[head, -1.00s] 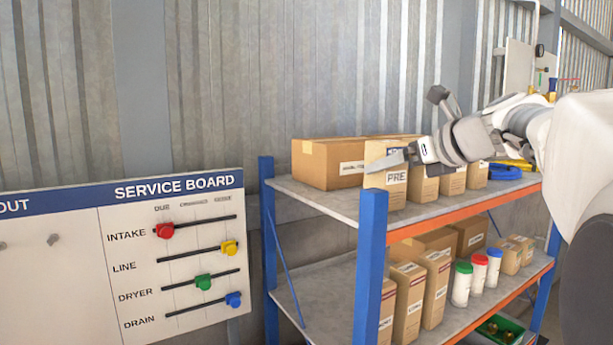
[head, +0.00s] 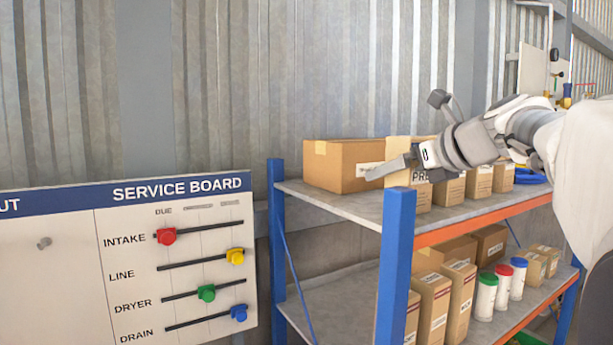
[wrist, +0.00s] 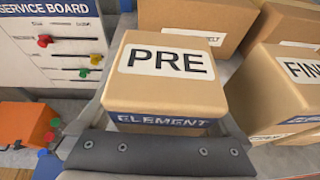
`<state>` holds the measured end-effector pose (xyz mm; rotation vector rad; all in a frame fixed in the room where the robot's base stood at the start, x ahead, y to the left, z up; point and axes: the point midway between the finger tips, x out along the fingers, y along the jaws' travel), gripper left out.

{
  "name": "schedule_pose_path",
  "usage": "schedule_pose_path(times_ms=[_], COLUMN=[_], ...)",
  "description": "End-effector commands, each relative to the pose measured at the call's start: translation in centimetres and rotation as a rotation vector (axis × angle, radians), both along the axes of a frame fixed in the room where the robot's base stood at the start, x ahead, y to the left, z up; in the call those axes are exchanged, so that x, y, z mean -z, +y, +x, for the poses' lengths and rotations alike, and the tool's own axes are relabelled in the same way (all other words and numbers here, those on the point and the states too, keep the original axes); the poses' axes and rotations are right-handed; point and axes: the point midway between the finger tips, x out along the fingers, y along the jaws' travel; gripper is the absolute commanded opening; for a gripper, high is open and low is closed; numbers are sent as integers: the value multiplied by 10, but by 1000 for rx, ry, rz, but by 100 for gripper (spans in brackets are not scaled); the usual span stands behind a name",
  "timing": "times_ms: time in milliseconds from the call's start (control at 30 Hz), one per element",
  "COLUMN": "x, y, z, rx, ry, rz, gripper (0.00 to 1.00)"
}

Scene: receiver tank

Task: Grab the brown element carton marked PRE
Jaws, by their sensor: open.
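The brown element carton marked PRE (head: 419,199) stands at the front left of the upper shelf, partly hidden behind my gripper in the head view. The wrist view shows the carton (wrist: 165,95) close up and centred, with its PRE label on top and a blue ELEMENT band on the near face. My gripper (head: 392,168) is open in front of the carton's upper part. In the wrist view a grey finger shows at each lower side of the carton, and the dark gripper body crosses below it. I cannot tell whether the fingers touch the carton.
A larger brown box (head: 345,165) stands behind and left. A FIN-labelled carton (wrist: 285,90) sits close on the right, with more cartons beyond. A blue shelf post (head: 396,265) rises in front. The service board (head: 175,265) stands left. The lower shelf holds cartons and lidded bottles.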

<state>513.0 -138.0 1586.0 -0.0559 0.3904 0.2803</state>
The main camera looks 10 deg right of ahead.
Motion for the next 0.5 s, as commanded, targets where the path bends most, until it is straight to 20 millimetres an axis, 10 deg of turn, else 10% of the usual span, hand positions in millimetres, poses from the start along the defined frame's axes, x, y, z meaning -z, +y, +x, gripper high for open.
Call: schedule_pose_path(times_ms=[133, 500], x=[-1, 0], y=[0, 0], z=[0, 0], rx=[0, 0], ry=[0, 0], rz=[0, 0], gripper=[96, 30])
